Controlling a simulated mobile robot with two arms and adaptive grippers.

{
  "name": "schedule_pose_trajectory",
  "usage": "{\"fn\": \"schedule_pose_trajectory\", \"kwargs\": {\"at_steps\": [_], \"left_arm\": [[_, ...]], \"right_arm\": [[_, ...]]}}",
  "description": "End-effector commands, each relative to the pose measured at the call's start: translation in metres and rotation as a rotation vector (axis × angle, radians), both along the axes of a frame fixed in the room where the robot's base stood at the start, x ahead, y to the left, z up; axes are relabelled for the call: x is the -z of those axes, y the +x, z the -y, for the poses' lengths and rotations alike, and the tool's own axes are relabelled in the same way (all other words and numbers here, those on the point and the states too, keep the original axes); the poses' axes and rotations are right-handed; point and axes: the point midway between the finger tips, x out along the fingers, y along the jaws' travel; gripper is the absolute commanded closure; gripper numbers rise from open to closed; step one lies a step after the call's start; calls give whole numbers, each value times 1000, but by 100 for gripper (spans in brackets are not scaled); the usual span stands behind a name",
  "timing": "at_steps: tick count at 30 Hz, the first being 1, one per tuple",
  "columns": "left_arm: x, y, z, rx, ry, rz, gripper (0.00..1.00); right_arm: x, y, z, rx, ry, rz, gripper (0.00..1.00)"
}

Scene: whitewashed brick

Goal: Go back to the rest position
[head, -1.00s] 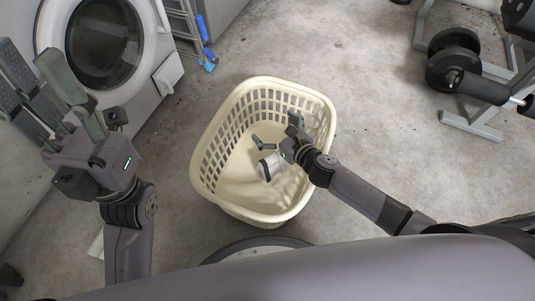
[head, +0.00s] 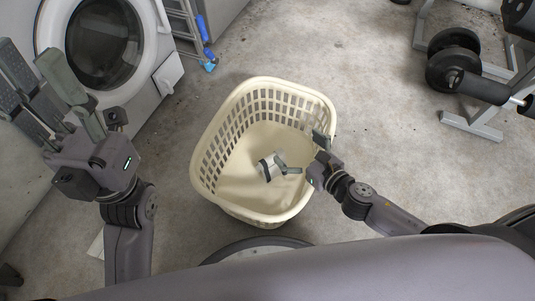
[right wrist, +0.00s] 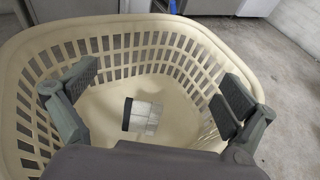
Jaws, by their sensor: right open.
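My right gripper (head: 306,154) is open and empty above the right rim of the cream laundry basket (head: 213,118). In the right wrist view its two fingers (right wrist: 156,98) are spread wide, with the basket (right wrist: 38,62) beyond them. A small white object with a dark band (head: 270,166) lies inside the basket on its floor; it also shows in the right wrist view (right wrist: 145,118), apart from the fingers. My left gripper (head: 56,98) is raised at the left with its fingers spread apart, and nothing shows between them.
A white washing machine (head: 147,38) stands at the upper left, beside a folded ladder with blue parts (head: 203,30). The concrete floor around the basket is mostly clear.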

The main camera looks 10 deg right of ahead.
Motion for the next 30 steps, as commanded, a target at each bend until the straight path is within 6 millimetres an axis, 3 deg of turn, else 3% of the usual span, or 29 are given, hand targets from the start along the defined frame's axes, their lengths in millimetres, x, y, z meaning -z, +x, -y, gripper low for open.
{"fn": "schedule_pose_trajectory", "kwargs": {"at_steps": [17,21,23,26,30], "left_arm": [[0,0,0,0,0,1,60],[0,0,0,0,0,-2,60],[0,0,0,0,0,-5,60],[0,0,0,0,0,-13,60],[2,-2,-1,1,-2,-25,60]], "right_arm": [[-3,-6,3,-1,-1,0,0],[-12,-7,-9,-6,87,-15,0],[-27,-9,-24,-13,217,-39,0],[-71,-14,-62,-48,571,-112,0],[-168,-28,-105,-176,1189,-258,0]]}}
